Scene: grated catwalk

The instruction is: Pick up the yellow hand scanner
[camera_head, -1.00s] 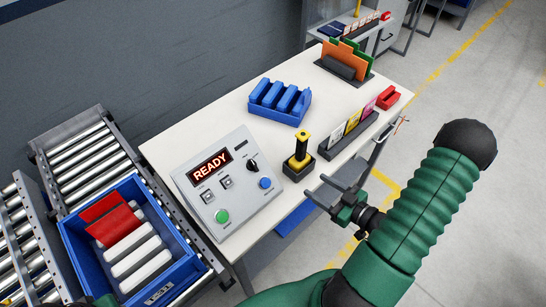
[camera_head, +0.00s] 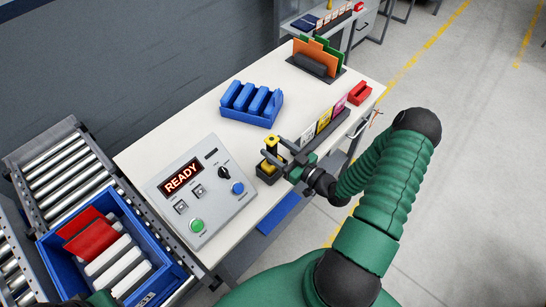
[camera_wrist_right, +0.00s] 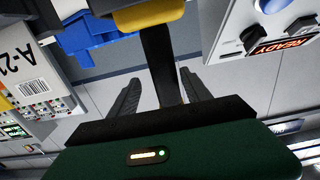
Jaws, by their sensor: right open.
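The yellow hand scanner (camera_head: 271,142) stands upright in a small dark holder (camera_head: 267,177) on the white table, right of the control panel. My right gripper (camera_head: 277,153) is at the scanner, open, its fingers reaching in from the right at handle height. In the right wrist view the scanner's dark handle (camera_wrist_right: 161,52) lies between the two open fingers (camera_wrist_right: 157,80), with its yellow part (camera_wrist_right: 148,15) beyond the fingertips. I cannot tell whether a finger touches the handle. My left gripper is not in view.
The control panel (camera_head: 203,190) reading READY stands close to the left of the scanner. A blue divided tray (camera_head: 249,119) lies behind it. A rack of upright cards (camera_head: 320,128) is close on the right. A blue crate (camera_head: 60,265) sits at the lower left by the rollers.

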